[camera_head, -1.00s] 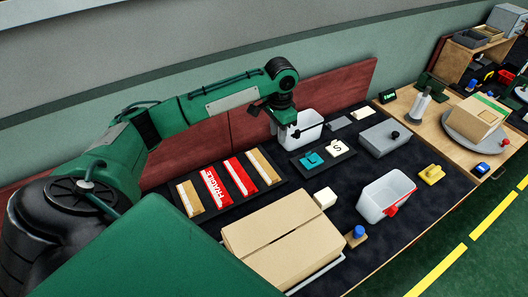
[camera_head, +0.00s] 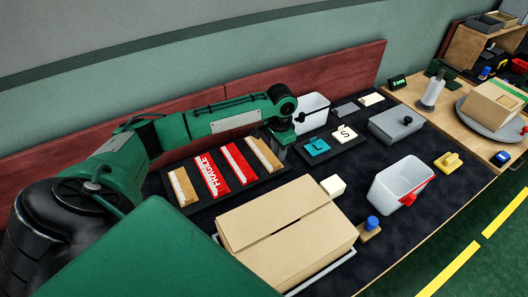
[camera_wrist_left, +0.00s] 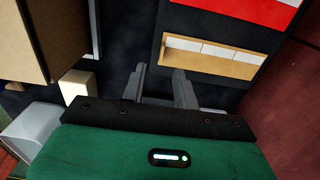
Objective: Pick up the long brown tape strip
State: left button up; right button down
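A black tray (camera_head: 274,172) holds a row of tape strips. A brown strip (camera_head: 264,155) lies at its right end and another brown strip (camera_head: 183,188) at its left end. Two red strips lie between them, one marked FRAGILE (camera_head: 213,175). I cannot tell which brown strip is longer. My left gripper (camera_head: 282,152) hangs pointing down just right of the right-hand brown strip. In the left wrist view, the left gripper (camera_wrist_left: 159,80) has its fingers apart with nothing between them, and a brown strip (camera_wrist_left: 210,58) with white patches lies just beyond them. My right gripper is out of view.
A cardboard box (camera_head: 285,230) stands in front of the tray. A white bin (camera_head: 311,110) stands behind the gripper. A tray with teal and white tiles (camera_head: 330,144), a white block (camera_head: 333,186), a grey box (camera_head: 397,125) and a white tub (camera_head: 397,188) lie to the right.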

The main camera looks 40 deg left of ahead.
pick_arm(q)
jog(key=shift+a+f+p, duration=0.15)
jog(key=shift+f+p, duration=0.25)
jog(key=shift+f, duration=3.2)
grip_shut()
